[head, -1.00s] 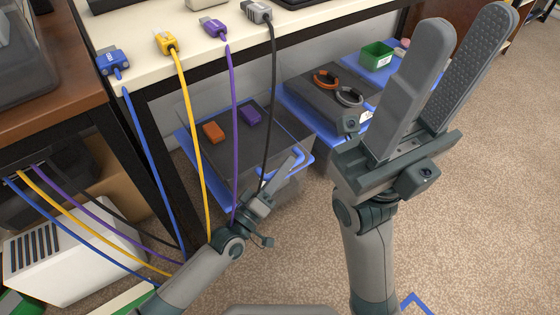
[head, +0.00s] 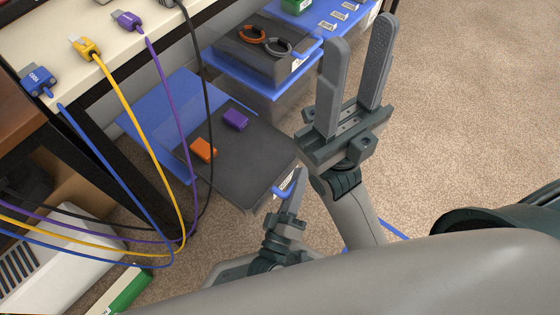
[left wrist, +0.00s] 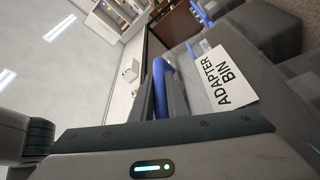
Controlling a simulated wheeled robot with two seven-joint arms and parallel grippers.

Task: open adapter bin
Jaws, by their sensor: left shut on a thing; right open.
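The adapter bin (head: 240,165) is a dark grey drawer, drawn well out from its blue housing (head: 150,105). An orange adapter (head: 203,150) and a purple adapter (head: 235,119) lie in it. My left gripper (head: 296,184) is at the bin's front, shut on the blue handle (head: 283,191). The left wrist view shows the blue handle (left wrist: 163,76) between the fingers, beside a white label (left wrist: 223,78) reading "ADAPTER BIN". My right gripper (head: 359,38) is open and empty, raised right of the bin.
A second bin (head: 262,50) with orange and grey rings stands behind. A white box (head: 60,260) stands at lower left. Carpet on the right is clear.

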